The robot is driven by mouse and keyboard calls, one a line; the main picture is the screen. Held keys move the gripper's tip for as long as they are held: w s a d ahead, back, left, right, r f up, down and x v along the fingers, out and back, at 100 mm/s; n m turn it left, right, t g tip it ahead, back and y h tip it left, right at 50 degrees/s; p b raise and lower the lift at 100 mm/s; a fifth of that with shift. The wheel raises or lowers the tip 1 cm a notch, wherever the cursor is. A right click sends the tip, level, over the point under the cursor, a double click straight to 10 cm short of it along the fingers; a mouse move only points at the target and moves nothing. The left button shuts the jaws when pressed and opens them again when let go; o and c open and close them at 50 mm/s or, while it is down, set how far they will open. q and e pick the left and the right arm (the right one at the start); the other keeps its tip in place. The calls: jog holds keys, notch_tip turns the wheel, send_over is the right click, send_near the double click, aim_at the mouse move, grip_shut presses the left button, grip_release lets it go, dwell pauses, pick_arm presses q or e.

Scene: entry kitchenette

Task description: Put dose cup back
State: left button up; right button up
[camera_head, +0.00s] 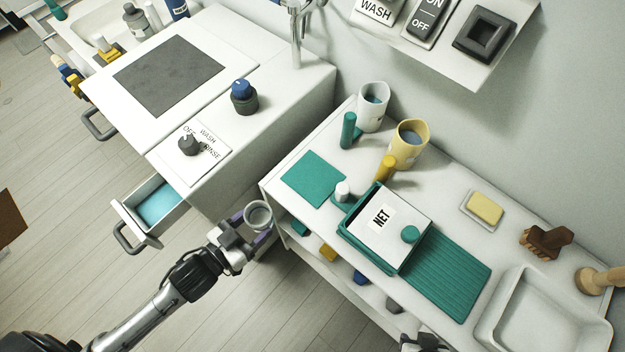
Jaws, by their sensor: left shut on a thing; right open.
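A small, pale grey round cup (258,213), which looks like the dose cup, is at the tip of my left gripper (247,232). The gripper is shut on it and holds it over the floor, between the open drawer and the left end of the white shelf unit. An open drawer (124,208) with a light blue inside is left of the cup, under the counter with the wash/rinse dial. My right gripper (425,342) shows only in part at the bottom edge; it is open, and its fingertips are mostly hidden.
A faucet (296,40) rises behind the counter. Open floor lies below the drawer.

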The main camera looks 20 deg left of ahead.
pick_arm(q)
send_near(307, 183)
jog(key=w+d+r, duration=0.1)
jog(key=w, duration=0.1)
jog(key=w+r, duration=0.1)
jog(key=w, duration=0.1)
jog(key=w+d+r, duration=0.1)
jog(key=w, duration=0.1)
jog(key=shift+w+d+p, duration=0.15)
jog(key=shift+d+p, duration=0.15)
jog(key=shift+p, duration=0.05)
jog(key=x, duration=0.3)
jog(key=shift+w+d+f, duration=0.1)
jog(key=shift+w+f, duration=0.15)
jog(key=shift+f, duration=0.05)
jog(key=shift+s+f, duration=0.2)
jog(key=shift+f, duration=0.1)
jog(key=shift+w+r, duration=0.1)
jog(key=shift+f, duration=0.2)
jog(key=o, duration=1)
